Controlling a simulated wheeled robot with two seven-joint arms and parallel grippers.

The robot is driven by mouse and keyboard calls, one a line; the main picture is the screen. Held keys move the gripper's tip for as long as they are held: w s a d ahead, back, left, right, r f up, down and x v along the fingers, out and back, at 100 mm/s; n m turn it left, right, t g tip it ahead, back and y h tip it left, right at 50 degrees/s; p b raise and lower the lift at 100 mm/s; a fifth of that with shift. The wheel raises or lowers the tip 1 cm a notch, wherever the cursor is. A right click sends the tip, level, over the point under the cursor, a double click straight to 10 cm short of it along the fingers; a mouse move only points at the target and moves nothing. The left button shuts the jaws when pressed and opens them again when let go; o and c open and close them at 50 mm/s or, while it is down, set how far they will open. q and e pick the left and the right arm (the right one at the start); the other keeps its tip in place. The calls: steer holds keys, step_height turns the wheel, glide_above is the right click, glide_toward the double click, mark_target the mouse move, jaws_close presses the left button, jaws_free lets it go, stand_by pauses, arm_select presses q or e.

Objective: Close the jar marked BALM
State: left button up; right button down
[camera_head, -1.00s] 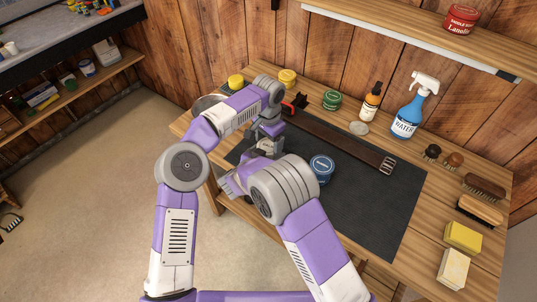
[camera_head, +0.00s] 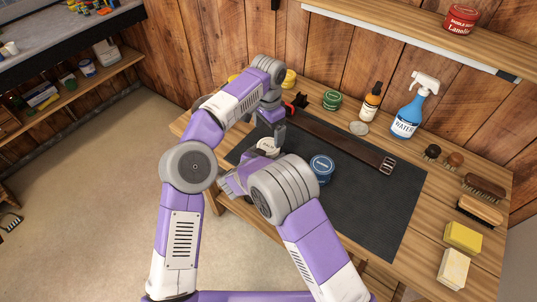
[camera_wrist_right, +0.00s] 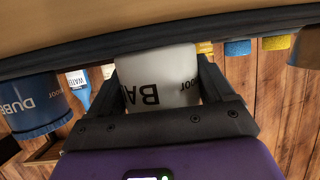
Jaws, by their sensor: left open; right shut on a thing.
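The BALM jar (camera_wrist_right: 160,80) is white and shows upside down in the right wrist view, with only part of its label visible. My right gripper (camera_wrist_right: 163,62) is shut on it, one finger on each side. In the head view the pale top of the jar (camera_head: 267,147) shows at the left part of the mat, and my right wrist hides most of the rest. I cannot tell whether a lid sits on it. My left gripper (camera_head: 273,127) is open just above and behind the jar. A flat grey disc (camera_head: 358,128) lies on the table.
A blue DUBBIN tin (camera_head: 321,168) stands on the dark mat (camera_head: 370,210), close to my right wrist. A strap (camera_head: 340,145) lies behind it. A green tin (camera_head: 332,100), an amber bottle (camera_head: 371,102) and a WATER spray bottle (camera_head: 408,115) stand at the back. Brushes and sponges line the right.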

arm_select(q)
step_height(320, 180, up, 6)
stand_by(0.5)
steer(key=shift+r, duration=0.1)
arm_select(e)
jaws_free()
arm_select(q)
step_height(320, 180, up, 10)
steer(key=f+p, duration=0.1)
steer(key=p, duration=0.9)
glide_above(269, 146)
steer(key=shift+a+r, duration=0.1)
steer(key=shift+r, duration=0.15)
arm_select(e)
step_height(269, 146, up, 10)
steer(key=shift+r, duration=0.1)
arm_select(q)
steer(key=shift+b, duration=0.3)
